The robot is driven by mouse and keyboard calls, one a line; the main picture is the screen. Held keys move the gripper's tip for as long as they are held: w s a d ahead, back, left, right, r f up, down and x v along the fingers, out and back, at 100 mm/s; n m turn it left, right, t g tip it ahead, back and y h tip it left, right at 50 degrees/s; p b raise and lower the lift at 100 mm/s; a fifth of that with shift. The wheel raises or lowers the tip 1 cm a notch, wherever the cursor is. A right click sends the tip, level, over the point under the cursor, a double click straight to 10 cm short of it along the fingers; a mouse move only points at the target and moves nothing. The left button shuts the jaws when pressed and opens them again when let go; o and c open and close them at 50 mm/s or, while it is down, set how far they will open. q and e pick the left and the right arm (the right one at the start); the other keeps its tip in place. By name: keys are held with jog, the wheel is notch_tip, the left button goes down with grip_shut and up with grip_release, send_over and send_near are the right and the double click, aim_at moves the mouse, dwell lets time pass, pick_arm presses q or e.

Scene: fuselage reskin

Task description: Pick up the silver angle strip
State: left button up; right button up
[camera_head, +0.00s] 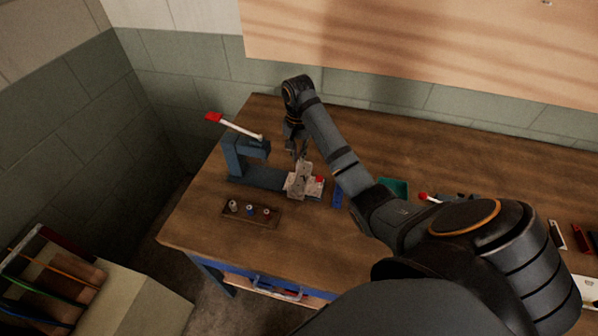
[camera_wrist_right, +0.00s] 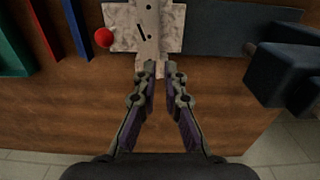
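A pale silver-grey strip (camera_head: 302,179) with slots and holes lies across a light plate on the blue-grey tool's base. In the right wrist view the strip (camera_wrist_right: 147,35) runs from the top edge down to my fingertips. My right gripper (camera_head: 299,158) points down at the strip's far end in the head view. In the wrist view my right gripper (camera_wrist_right: 155,66) has its fingertips close together with a narrow gap, at the strip's end. Whether they clamp the strip cannot be told. My left gripper is not in view.
The blue-grey lever tool (camera_head: 240,160) has a red-tipped handle. A brown tray (camera_head: 250,213) with several small parts sits in front of it. A red ball (camera_wrist_right: 103,37) is beside the strip. A blue bar (camera_head: 338,194) and a green tray (camera_head: 394,187) lie right of it. A wall stands behind the table.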

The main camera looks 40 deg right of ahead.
aim_at(301, 175)
notch_tip(301, 175, down, 3)
jog(key=shift+s+d+r+b, duration=0.1)
jog(key=shift+s+b, duration=0.05)
jog(key=shift+b, duration=0.7)
notch_tip(301, 175, down, 2)
jog(key=shift+d+f+p, duration=0.1)
jog(key=shift+p, duration=0.35)
grip_shut()
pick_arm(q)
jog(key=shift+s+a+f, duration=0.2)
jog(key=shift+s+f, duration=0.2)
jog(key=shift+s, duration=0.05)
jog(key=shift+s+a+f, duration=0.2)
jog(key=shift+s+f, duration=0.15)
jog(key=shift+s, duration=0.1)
